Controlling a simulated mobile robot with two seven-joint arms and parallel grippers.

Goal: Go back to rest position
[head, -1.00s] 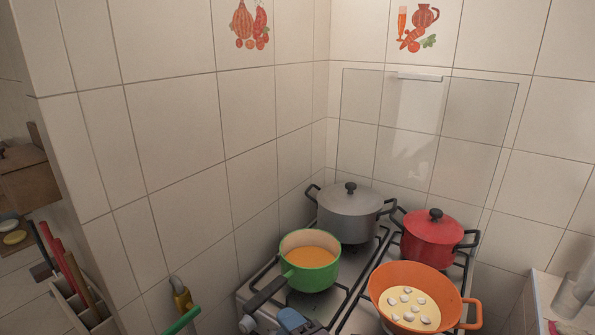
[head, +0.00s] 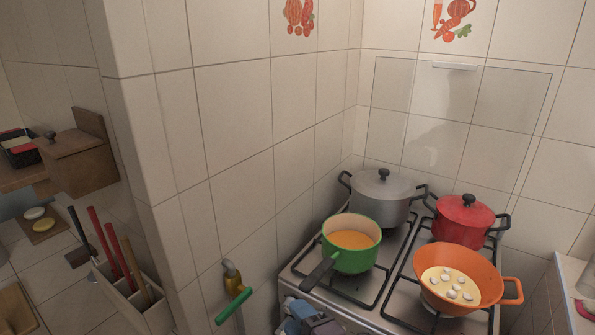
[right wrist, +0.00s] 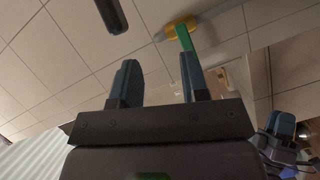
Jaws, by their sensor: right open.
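My right gripper (head: 312,322) is at the bottom edge of the head view, in front of the stove, with only its blue fingers showing. In the right wrist view its two fingers (right wrist: 158,80) are apart with nothing between them. In that view, another gripper with blue fingers, my left one (right wrist: 282,128), shows at the right edge; its opening is unclear. It does not show in the head view.
The stove (head: 375,310) carries a green saucepan (head: 345,260) with its handle toward me, a grey lidded pot (head: 380,200), a red lidded pot (head: 462,225) and an orange pan (head: 460,310). A gas valve with green handle (head: 233,305) is on the wall. A utensil holder (head: 125,300) stands left.

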